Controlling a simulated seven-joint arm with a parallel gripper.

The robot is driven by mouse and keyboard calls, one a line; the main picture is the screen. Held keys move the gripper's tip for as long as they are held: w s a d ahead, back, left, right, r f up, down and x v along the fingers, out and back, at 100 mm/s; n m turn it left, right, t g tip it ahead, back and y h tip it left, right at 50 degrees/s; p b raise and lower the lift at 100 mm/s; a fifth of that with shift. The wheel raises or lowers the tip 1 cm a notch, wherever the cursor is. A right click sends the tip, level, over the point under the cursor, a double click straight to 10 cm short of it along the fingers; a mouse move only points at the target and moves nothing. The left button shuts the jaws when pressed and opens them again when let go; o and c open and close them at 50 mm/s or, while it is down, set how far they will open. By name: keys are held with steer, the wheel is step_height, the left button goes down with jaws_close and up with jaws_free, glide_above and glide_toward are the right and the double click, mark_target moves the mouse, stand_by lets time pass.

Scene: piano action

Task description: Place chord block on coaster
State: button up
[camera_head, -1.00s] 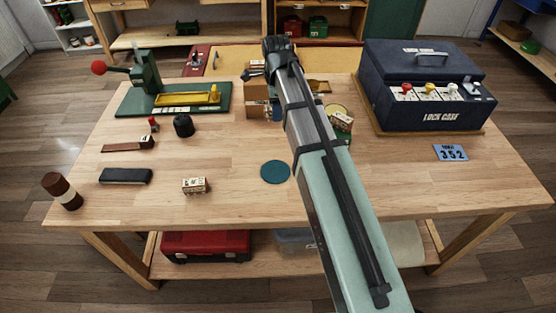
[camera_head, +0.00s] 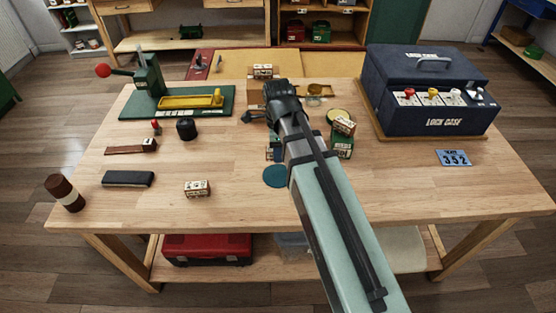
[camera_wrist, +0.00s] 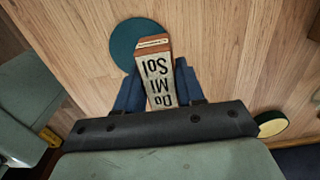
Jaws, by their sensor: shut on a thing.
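My gripper (camera_wrist: 158,90) is shut on the chord block (camera_wrist: 159,78), a pale block with wooden edges and the letters "DO MI SOL". The coaster is a flat teal disc (camera_wrist: 127,42); in the wrist view the block's far end overlaps its right part. It cannot be told how high the block is above the table. In the head view the coaster (camera_head: 275,177) lies near the table's middle, just in front of my gripper (camera_head: 273,151). My arm covers its right edge. The held block is mostly hidden there.
Another lettered block (camera_head: 197,188) lies left of the coaster. A green box with a block on top (camera_head: 343,144) stands right of my arm. The lock case (camera_head: 428,95) stands at back right, a green press (camera_head: 150,80) at back left. The front table strip is clear.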

mark_target(278, 168)
steer(key=shift+f, duration=2.25)
steer(key=shift+f, duration=0.1)
steer(key=o, duration=1.1)
steer(key=shift+c, duration=0.2)
steer(key=shift+r, duration=6.1)
